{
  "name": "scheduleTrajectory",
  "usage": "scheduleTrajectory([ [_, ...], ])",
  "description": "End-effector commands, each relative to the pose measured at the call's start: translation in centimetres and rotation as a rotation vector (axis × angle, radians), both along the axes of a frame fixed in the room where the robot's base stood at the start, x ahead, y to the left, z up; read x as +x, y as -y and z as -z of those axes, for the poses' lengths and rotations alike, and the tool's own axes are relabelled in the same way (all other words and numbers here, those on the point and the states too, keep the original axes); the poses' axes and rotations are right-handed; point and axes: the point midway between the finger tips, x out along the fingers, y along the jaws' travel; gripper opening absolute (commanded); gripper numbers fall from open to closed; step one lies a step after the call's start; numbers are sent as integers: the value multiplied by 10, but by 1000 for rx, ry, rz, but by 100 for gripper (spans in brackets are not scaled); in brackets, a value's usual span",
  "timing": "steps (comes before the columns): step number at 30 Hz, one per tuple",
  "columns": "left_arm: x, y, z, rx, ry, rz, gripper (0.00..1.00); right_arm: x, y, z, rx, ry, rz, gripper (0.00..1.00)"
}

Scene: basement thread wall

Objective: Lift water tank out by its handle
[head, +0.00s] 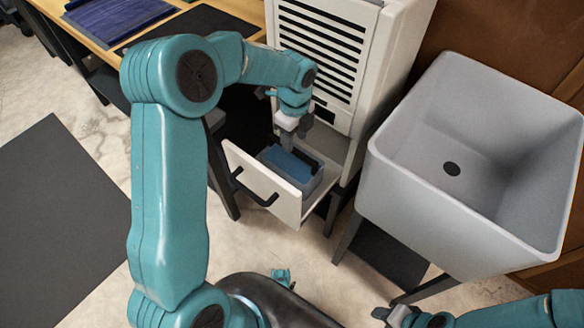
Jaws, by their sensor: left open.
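The water tank (291,164), grey with blue inside, sits in the pulled-out white drawer (288,205) of a white louvred appliance (322,55). The drawer front has a black bar handle (254,190). My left gripper (298,130) is open and points down, just above the back part of the tank. I cannot clearly make out the tank's own handle; the gripper and wrist cover that area. I cannot tell whether the fingers touch anything. My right gripper (384,314) is low at the bottom edge, away from the tank; its jaws are too small to judge.
A deep grey sink (452,168) on dark legs stands close to the right of the appliance. A wooden table (92,38) with a blue tray (115,16) is at the upper left. A dark mat (62,220) lies on the floor at left. Floor before the drawer is mostly clear.

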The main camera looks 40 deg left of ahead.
Motion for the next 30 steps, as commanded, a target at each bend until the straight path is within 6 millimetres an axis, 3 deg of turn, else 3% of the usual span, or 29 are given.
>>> scheduleTrajectory([
  [5,0,-3,13,0,0,-1,49,0,0,6,0,0,0,43],
  [12,-1,-7,51,0,-2,-1,49,0,0,21,0,0,0,43],
  [20,-1,-7,54,0,1,-1,49,0,0,21,0,0,0,43],
  [24,-1,-7,54,0,1,-1,3,0,0,21,0,0,0,43],
  [30,0,-7,52,1,5,-2,0,0,0,20,0,0,0,43],
])
